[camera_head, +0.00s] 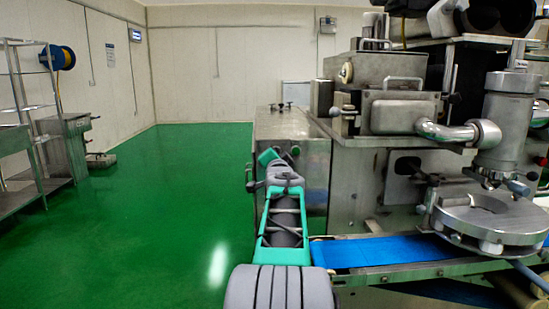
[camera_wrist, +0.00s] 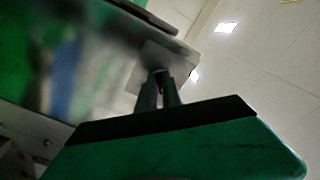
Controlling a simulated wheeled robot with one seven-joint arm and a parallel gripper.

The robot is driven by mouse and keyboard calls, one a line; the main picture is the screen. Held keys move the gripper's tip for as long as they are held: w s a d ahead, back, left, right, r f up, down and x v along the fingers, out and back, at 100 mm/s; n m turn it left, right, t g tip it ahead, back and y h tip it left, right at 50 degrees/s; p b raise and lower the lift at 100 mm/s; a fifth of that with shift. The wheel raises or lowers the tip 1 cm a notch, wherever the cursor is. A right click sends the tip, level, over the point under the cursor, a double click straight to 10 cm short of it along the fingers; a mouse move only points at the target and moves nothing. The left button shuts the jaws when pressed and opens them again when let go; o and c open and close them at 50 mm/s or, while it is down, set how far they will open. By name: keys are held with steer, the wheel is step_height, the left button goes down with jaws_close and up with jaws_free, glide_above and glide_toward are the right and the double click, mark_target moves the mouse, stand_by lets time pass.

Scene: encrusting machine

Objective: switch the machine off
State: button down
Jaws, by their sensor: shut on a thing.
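The stainless steel machine (camera_head: 368,178) fills the right of the head view. A control box (camera_head: 315,165) forms its left end, with small dark knobs (camera_head: 281,105) on top. My arm reaches forward to this box and hides part of its front. In the wrist view, my gripper (camera_wrist: 161,82) has its two fingers close together against a pale square plate (camera_wrist: 147,62) on a shiny panel. The fingers are shut on a small dark switch knob (camera_wrist: 160,73), which they mostly hide. I cannot tell which way the knob is turned.
A blue conveyor belt (camera_head: 385,251) runs to the right of my arm, below a round steel table (camera_head: 490,222). A wire rack (camera_head: 22,100) and a steel cabinet (camera_head: 72,145) stand at the left. The green floor (camera_head: 165,200) between is clear.

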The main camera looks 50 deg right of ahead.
steer(key=c, duration=1.5)
jaws_free()
steer(key=v, duration=0.7)
steer(key=shift+s+a, duration=0.25)
steer(key=shift+s, duration=0.05)
